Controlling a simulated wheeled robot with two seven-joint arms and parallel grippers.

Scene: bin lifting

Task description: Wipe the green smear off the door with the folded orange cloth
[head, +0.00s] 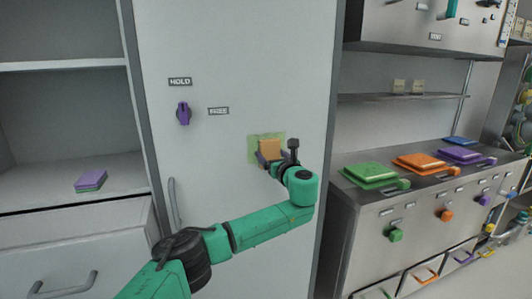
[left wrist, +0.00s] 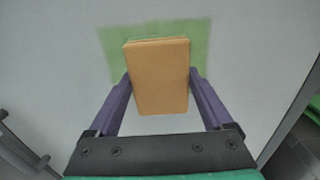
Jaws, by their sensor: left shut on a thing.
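The green smear (head: 252,151) is a pale green patch on the grey door (head: 225,60). It also shows in the left wrist view (left wrist: 115,42), behind and around the top of the cloth. The folded orange cloth (head: 270,146) is a small flat block in front of the smear and hides part of it. My left gripper (head: 268,158) is shut on the cloth, with its purple fingers on both sides of the cloth (left wrist: 160,85) in the left wrist view. I cannot tell whether the cloth touches the door. My right gripper is not in view.
A purple knob (head: 183,113) sits on the door between small labels, above a vertical handle (head: 172,203). Open shelves at left hold a purple and green folded piece (head: 90,180). A metal counter (head: 350,220) with coloured pads stands at right.

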